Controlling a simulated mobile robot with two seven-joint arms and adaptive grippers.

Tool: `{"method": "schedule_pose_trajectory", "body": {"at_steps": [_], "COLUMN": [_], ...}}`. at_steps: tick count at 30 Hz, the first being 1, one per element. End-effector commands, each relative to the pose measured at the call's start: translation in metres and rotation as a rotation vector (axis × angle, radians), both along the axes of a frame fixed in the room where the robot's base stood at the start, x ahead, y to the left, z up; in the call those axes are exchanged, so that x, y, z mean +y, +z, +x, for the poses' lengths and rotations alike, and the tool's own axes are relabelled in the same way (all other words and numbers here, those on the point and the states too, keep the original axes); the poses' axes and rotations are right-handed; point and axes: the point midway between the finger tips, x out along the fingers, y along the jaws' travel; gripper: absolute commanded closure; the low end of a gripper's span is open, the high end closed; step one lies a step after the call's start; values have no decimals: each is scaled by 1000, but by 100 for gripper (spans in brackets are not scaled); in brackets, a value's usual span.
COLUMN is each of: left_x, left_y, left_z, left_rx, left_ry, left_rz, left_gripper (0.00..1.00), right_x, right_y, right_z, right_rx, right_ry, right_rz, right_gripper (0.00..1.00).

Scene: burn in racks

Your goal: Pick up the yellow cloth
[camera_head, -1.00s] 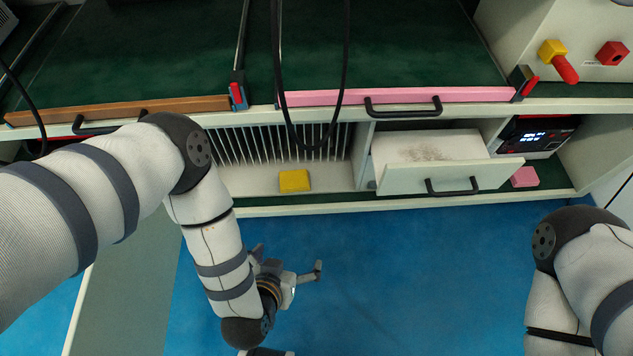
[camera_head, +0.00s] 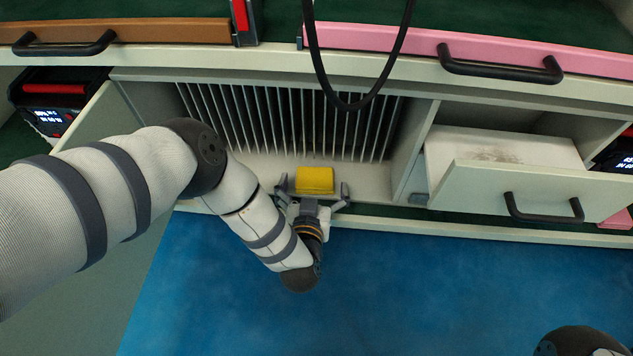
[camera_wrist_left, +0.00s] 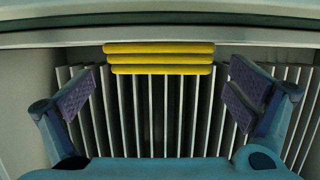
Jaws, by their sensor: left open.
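The yellow cloth (camera_head: 315,180) is a small folded block lying on the shelf floor of the open compartment, in front of the slotted rack. In the left wrist view the cloth (camera_wrist_left: 159,58) shows as stacked yellow layers, centred between the fingers. My left gripper (camera_head: 313,192) is open at the compartment's front, with one finger on each side of the cloth. In the left wrist view both fingers of the gripper (camera_wrist_left: 160,95) stand apart from the cloth, with a gap on each side. My right gripper is not in view.
The slotted rack (camera_head: 290,120) stands behind the cloth. A partly open drawer (camera_head: 530,190) juts out to the right. A black cable (camera_head: 318,60) hangs in front of the compartment. The counter edge with a pink strip (camera_head: 400,40) lies above. The blue floor (camera_head: 400,290) is clear.

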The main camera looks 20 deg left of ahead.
Motion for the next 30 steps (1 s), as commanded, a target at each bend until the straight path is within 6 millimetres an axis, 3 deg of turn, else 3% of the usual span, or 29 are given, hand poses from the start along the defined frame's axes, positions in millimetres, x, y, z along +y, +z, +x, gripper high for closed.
{"method": "schedule_pose_trajectory", "body": {"at_steps": [8, 15, 25, 30], "left_x": [2, 1, 1, 1], "left_y": [-2, -2, 0, 24], "left_z": [7, 7, 7, 7], "left_rx": [1, 1, 1, -2], "left_ry": [-1, -1, -2, -3], "left_rz": [-1, -1, -1, -1], "left_gripper": [1, 50, 50, 50], "right_x": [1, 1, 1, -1], "right_y": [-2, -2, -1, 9], "right_z": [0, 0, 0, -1], "right_rx": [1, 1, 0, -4], "right_ry": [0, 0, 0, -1], "right_rz": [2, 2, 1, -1], "right_gripper": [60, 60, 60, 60]}}
